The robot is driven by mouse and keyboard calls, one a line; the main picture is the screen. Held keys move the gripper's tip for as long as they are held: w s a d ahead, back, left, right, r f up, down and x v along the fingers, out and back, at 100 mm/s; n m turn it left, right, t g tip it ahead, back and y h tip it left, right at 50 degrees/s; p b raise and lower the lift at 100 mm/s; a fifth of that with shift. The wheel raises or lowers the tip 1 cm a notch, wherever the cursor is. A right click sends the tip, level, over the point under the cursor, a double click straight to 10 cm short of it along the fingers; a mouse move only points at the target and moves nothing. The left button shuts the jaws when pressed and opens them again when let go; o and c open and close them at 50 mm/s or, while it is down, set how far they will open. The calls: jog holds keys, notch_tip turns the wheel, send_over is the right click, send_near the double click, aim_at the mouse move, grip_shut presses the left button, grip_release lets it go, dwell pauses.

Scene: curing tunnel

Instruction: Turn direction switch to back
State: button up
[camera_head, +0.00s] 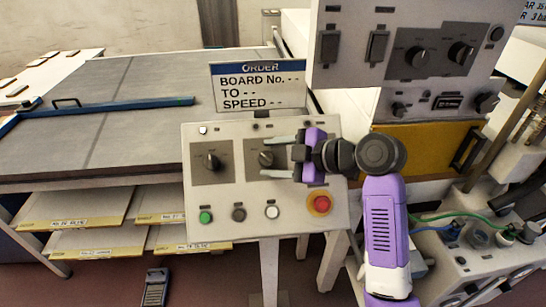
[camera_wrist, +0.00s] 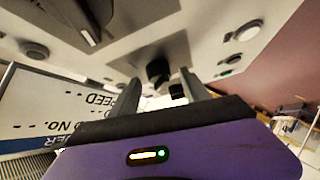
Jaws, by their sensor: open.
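A pale control panel carries two dark rotary knobs on grey plates, a left knob (camera_head: 212,162) and a right knob (camera_head: 266,158). Their labels are too small to read, so I cannot tell which is the direction switch. My gripper (camera_head: 268,157) is open in front of the right knob, one finger above it and one below.
Below the knobs are a green button (camera_head: 205,217), a dark button (camera_head: 239,214), a white button (camera_head: 272,212) and a red stop button (camera_head: 319,204). An order sign (camera_head: 258,86) stands behind the panel. A cabinet with more knobs (camera_head: 410,50) rises at the upper right.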

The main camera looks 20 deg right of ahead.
jog(key=b+v, duration=0.1)
jog(key=v, duration=0.6)
jog(key=shift+s+d, duration=0.2)
jog(key=shift+s, duration=0.1)
jog(key=shift+r, duration=0.1)
